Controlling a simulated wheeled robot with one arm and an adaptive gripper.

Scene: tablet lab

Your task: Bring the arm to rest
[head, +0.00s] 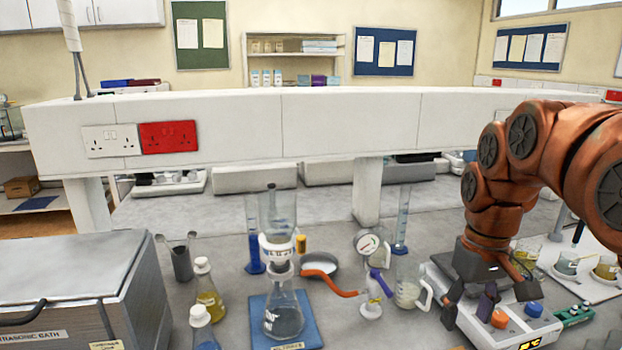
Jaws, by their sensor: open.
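My copper-coloured arm (540,150) reaches in from the right edge in the head view and bends down. My gripper (488,298) hangs at its end, pointing down, with its dark fingers spread apart. I see nothing clearly held. The gripper hides much of the device's top, and I cannot tell whether the fingertips touch it.
A glass filter flask (284,315) stands on a blue base (312,325), with an orange hose (330,280) beside it. A jug (409,285) stands left of the gripper. A tray (600,287) with beakers lies right. A metal ultrasonic bath (75,265) fills the left. A white shelf crosses behind.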

